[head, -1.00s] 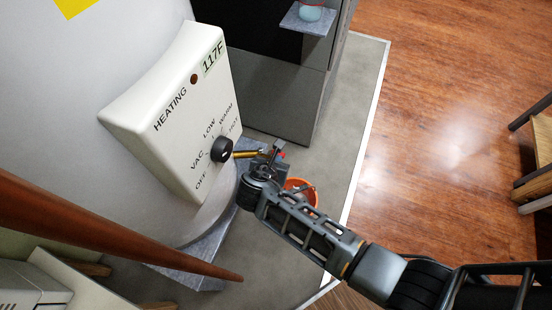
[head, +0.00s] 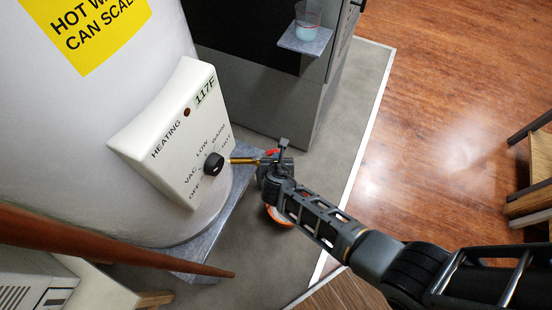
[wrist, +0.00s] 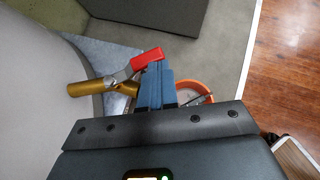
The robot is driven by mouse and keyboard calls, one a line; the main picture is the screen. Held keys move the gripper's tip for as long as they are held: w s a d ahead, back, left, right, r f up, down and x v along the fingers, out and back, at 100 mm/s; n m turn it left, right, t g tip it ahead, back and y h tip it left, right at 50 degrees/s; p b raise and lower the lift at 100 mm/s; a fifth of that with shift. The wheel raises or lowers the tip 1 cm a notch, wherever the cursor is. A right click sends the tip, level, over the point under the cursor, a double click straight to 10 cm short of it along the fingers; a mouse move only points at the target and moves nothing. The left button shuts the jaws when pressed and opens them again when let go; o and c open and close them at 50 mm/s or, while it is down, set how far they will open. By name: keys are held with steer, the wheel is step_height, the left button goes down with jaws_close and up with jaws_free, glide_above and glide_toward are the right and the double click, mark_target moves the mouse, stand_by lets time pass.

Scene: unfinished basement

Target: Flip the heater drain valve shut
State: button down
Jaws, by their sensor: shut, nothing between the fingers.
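The heater drain valve is a brass spout (wrist: 92,87) coming out of the white heater tank (head: 110,90), with a red-ended lever (wrist: 147,59). In the head view the brass pipe (head: 243,160) sticks out to the right below the control box, and only a bit of the red lever (head: 271,152) shows. My gripper (wrist: 158,70) is shut and empty. Its fingertips are right beside the red lever end in the wrist view; I cannot tell whether they touch. In the head view my gripper (head: 280,150) hides most of the valve.
A control box (head: 185,130) with a black knob is on the tank. A grey cabinet (head: 265,90) with a small shelf is behind. A brown pole (head: 120,246) crosses the lower left.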

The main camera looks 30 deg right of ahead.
steer(key=shift+n+t+y, duration=0.3)
steer(key=shift+n+y, duration=0.2)
steer(key=shift+n, duration=0.1)
steer(key=w, duration=0.1)
steer(key=w+d+p, duration=0.1)
steer(key=w+d, duration=0.1)
steer(key=w, duration=0.1)
steer(key=shift+d, duration=0.25)
steer(key=shift+w, duration=1)
steer(key=shift+r, duration=0.1)
